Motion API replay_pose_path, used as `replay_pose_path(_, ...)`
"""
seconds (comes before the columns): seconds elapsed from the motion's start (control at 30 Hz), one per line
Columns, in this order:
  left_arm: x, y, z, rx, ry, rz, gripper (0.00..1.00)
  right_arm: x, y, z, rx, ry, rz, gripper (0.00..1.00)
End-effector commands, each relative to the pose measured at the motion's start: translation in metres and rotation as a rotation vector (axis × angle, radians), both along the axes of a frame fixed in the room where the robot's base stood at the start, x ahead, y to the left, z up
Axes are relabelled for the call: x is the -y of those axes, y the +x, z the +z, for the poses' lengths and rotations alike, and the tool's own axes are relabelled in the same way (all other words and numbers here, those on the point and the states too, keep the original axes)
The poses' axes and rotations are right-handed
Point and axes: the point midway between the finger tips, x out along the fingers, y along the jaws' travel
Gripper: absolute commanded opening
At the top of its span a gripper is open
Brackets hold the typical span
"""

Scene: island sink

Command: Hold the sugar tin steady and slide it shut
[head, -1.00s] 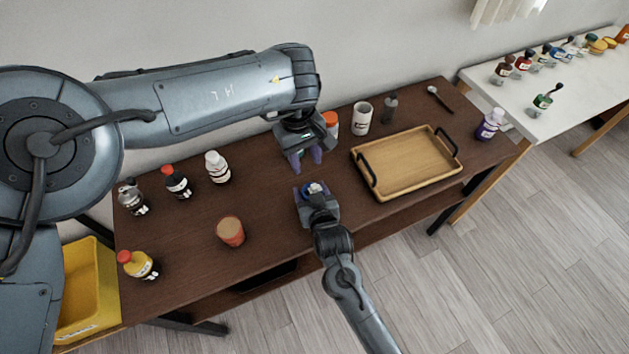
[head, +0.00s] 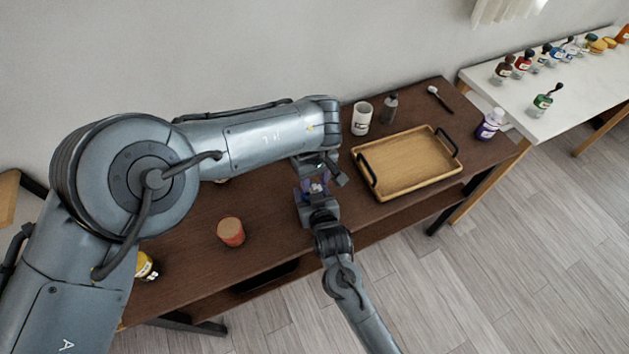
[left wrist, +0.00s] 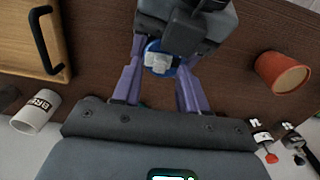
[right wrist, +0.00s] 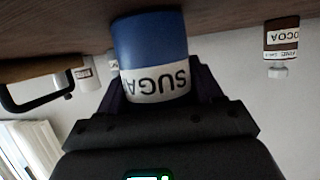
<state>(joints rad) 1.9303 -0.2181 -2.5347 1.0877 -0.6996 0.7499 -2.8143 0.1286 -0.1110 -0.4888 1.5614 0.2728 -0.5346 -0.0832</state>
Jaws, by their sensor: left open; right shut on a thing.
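The sugar tin (right wrist: 152,50) is blue with a white label and shows upside down in the right wrist view. My right gripper (head: 318,200) is shut around its sides and holds it on or close to the brown table. In the left wrist view, the tin's blue top (left wrist: 158,62) carries a whitish piece; I cannot tell how far it is shut. My left gripper (left wrist: 160,82) is open, its purple fingers on either side of the tin's top from above. In the head view, the left gripper (head: 317,177) partly hides the tin.
A wooden tray (head: 405,163) with black handles lies to the right. A white mug (head: 361,118) and a grey bottle (head: 390,108) stand behind it. An orange-brown pot (head: 231,232) stands to the left. My left arm covers the bottles at the back left.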

Motion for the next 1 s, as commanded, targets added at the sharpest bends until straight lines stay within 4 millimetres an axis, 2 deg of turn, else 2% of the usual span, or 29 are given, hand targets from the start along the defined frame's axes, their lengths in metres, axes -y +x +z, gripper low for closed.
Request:
replay_pose_path(0.2,0.0003,-0.0001,-0.0131,0.0,0.0,0.0,0.43,-0.0001,-0.0004,-0.0011,-0.002,-0.001,0.0,0.31)
replay_pose_path(0.5,0.0002,0.0,-0.0143,0.0,0.0,-0.001,0.43,-0.0002,-0.0004,-0.0011,-0.002,0.0,0.001,0.31)
replay_pose_path(0.8,0.0002,0.0,-0.0142,0.0,0.0,-0.001,0.0,-0.0002,-0.0004,-0.0011,-0.002,0.0,0.001,0.31)
replay_pose_path(1.0,0.0002,0.0,-0.0141,0.0,-0.001,-0.001,0.0,-0.0002,-0.0004,-0.0011,-0.002,0.0,0.001,0.31)
